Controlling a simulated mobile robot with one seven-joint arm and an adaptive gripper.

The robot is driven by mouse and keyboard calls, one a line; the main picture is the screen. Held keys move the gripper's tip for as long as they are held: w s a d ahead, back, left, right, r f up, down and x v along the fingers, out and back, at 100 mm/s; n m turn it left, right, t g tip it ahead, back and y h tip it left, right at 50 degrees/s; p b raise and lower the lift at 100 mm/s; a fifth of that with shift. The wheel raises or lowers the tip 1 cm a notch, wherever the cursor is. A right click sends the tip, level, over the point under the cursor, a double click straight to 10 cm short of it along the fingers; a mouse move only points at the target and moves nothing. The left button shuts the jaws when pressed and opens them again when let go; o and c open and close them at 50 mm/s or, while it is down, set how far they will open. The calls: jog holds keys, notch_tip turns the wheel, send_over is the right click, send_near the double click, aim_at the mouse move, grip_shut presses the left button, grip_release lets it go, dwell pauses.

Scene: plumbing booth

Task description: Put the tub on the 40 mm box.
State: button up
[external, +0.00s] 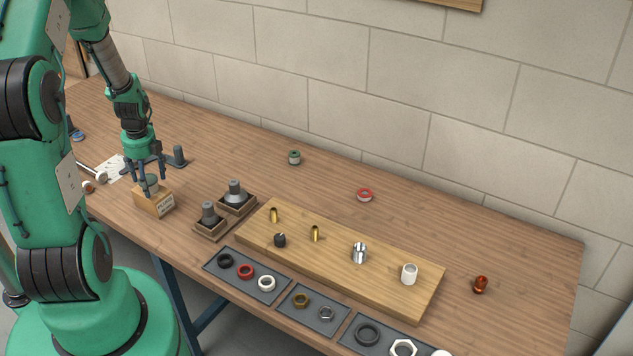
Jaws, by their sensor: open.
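A wooden box (157,207) with a white label stands at the left of the table; the label is too small to read surely. A small grey-green round piece (151,184), apparently the tub, sits upright on or in the top of this box. My gripper (148,180) points down right over the box, with its open fingers around or just beside the round piece. The fingers partly hide the piece, and I cannot tell whether they touch it.
A dark stand (179,157) is behind my gripper. Two grey fittings sit in wooden holders (210,231) to the right. A long board (330,257) bears several fittings, with trays of rings (246,274) in front. A green-topped container (294,158) and red ring (364,195) lie behind.

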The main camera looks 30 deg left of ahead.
aim_at(150, 181)
jog(key=shift+r, duration=0.15)
notch_tip(150, 181, up, 12)
jog(key=d, duration=0.1)
jog(key=shift+s+d+p, duration=0.2)
jog(key=shift+p, duration=0.15)
dwell(0.7)
